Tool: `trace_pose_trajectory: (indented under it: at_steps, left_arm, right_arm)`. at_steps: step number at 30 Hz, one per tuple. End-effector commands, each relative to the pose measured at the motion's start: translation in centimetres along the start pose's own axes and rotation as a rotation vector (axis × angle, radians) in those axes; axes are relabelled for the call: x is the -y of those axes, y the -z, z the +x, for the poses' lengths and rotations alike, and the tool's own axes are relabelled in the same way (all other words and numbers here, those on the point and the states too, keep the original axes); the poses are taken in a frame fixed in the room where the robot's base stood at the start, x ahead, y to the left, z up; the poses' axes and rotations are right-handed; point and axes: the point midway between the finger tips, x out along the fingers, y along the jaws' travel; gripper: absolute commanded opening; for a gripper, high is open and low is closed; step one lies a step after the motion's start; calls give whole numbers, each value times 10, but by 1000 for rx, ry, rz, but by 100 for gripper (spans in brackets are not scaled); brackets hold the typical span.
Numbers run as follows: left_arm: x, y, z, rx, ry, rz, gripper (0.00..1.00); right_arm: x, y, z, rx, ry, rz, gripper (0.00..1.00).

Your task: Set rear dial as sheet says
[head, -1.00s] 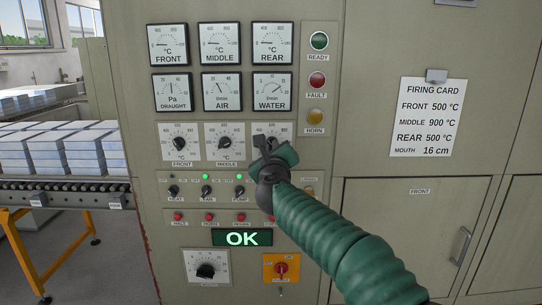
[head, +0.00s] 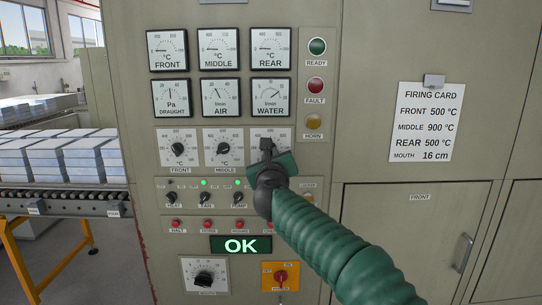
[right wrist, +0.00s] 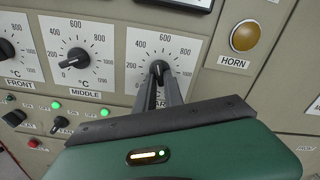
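The rear dial's black knob (right wrist: 159,68) sits on a white scale plate in the right wrist view. The firing card (head: 428,121) reads front 500 °C, middle 900 °C, rear 500 °C, mouth 16 cm. My left gripper is not in view.
The middle dial (head: 223,148) and front dial (head: 179,149) stand to the left. The yellow horn lamp (head: 314,122) is up to the right. Switches, red buttons and a green OK display (head: 241,245) lie below. A conveyor (head: 62,201) with stacked blocks runs at left.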

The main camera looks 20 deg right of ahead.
Motion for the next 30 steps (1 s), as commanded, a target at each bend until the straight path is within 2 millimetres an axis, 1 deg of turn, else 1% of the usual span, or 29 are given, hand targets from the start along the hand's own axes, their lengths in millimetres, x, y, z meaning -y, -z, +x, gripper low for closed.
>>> trace_pose_trajectory:
  at_steps: [1,4,13,16,17,20,22,27,30]
  left_arm:
    - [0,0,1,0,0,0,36]
    - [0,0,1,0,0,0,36]
    - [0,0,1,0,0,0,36]
    - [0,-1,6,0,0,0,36]
    - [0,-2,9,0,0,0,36]
    - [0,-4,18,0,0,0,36]
    - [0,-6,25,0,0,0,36]
    - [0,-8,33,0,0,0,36]
    - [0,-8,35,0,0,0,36]
  right_arm:
    - [-3,4,1,-6,-5,-1,18]
    - [-2,2,0,-2,-3,-1,31]
    - [0,-1,-3,3,-1,-1,31]
    - [0,-1,-12,6,-1,-1,31]
    - [-1,0,-16,5,-1,-1,31]
    - [-1,1,-40,7,-1,-2,31]
    - [-1,2,-61,7,0,-3,31]
    - [-1,1,-112,6,0,-2,31]
    - [-1,2,-137,4,-2,-2,31]
